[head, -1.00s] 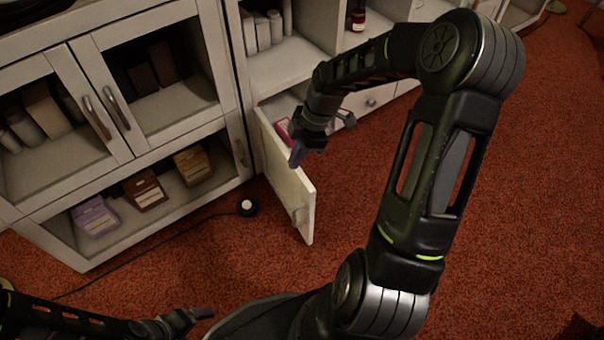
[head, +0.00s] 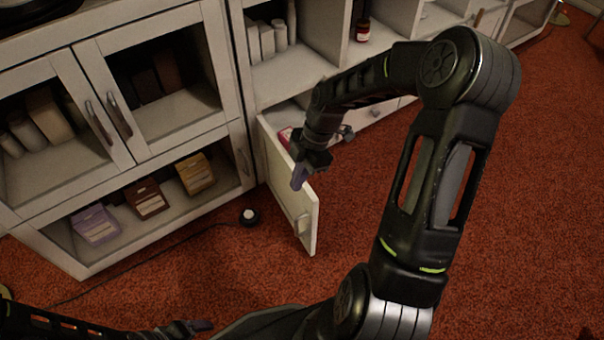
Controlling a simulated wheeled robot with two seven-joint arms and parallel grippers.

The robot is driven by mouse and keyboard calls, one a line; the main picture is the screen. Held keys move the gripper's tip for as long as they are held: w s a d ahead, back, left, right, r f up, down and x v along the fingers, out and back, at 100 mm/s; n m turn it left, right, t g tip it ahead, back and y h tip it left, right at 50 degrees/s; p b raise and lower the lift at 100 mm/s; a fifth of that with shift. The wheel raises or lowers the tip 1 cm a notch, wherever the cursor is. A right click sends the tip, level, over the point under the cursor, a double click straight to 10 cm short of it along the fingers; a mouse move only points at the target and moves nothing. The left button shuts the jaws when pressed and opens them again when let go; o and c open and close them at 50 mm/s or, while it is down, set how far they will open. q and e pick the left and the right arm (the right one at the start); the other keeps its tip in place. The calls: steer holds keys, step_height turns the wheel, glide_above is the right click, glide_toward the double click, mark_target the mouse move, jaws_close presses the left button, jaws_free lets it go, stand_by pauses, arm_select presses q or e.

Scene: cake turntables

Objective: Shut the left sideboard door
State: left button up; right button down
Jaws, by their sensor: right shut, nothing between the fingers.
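The left sideboard door (head: 280,186) is a white panel standing open. It swings out from the sideboard (head: 290,80) over the red carpet, with a handle (head: 303,222) near its free edge. My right gripper (head: 299,176) is shut and empty, at the top edge of the door. I cannot tell whether it touches the panel. A red item (head: 285,137) shows partly in the compartment behind the door; the rest of that compartment is hidden by my arm and the door. My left gripper (head: 200,326) is low at the bottom edge, and its jaws are unclear.
A white glass-door cabinet (head: 238,140) with boxes stands at the left, beside the sideboard. The carpet in front of the door is clear.

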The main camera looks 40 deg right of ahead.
steer(key=b+x, duration=0.2)
steer(key=x, duration=0.4)
steer(key=d, duration=0.4)
steer(key=shift+s+d+r+b, duration=0.1)
steer(key=shift+s+r+b, duration=0.15)
steer(key=shift+r+b, duration=0.15)
